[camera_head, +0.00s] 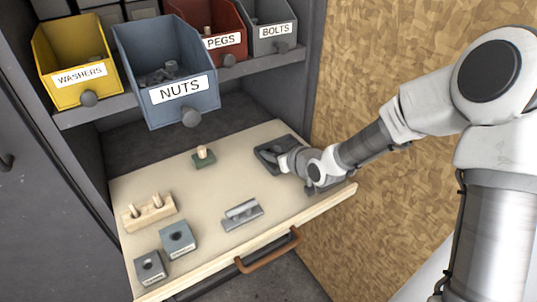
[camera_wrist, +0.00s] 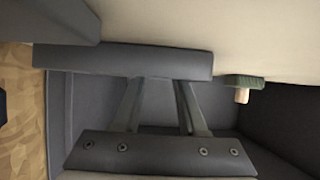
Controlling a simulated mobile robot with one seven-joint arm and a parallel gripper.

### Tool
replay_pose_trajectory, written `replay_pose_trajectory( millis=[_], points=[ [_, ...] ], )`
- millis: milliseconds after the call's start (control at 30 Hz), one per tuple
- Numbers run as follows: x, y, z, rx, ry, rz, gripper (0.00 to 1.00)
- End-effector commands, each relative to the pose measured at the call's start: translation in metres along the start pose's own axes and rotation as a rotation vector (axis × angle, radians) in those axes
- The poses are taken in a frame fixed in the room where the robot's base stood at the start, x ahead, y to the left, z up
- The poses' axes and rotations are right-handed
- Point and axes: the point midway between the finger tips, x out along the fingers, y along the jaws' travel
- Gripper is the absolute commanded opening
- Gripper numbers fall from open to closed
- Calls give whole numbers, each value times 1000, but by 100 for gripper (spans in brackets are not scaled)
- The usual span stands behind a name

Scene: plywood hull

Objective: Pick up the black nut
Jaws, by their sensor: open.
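I cannot make out a separate black nut in either view. The blue-grey bin labelled NUTS (camera_head: 165,112) sits on the shelf, with several dark pieces (camera_head: 160,75) inside, too small to tell apart. My gripper (camera_head: 284,160) is low over the right part of the pale wooden board, at a dark tray or block (camera_head: 268,146). It is open, and I see nothing held in it. My wrist and gripper hide part of that dark piece. In the wrist view, dark grey bars and slanted links fill the middle, and no nut shows.
Yellow WASHERS bin (camera_head: 80,78), red PEGS bin (camera_head: 226,42) and grey BOLTS bin (camera_head: 275,30) share the shelf. The board (camera_head: 215,190) carries a green block with peg (camera_head: 204,159), two-peg wooden block (camera_head: 150,213), grey holed blocks (camera_head: 178,240) and a grey bracket (camera_head: 242,215).

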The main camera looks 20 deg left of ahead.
Motion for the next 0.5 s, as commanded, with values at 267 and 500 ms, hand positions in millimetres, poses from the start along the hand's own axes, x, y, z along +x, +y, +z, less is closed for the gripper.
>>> replay_pose_trajectory(
  millis=[267,500],
  points=[
    [0,0,0,0,0,0,25],
    [0,0,0,0,0,0,0]
  ],
)
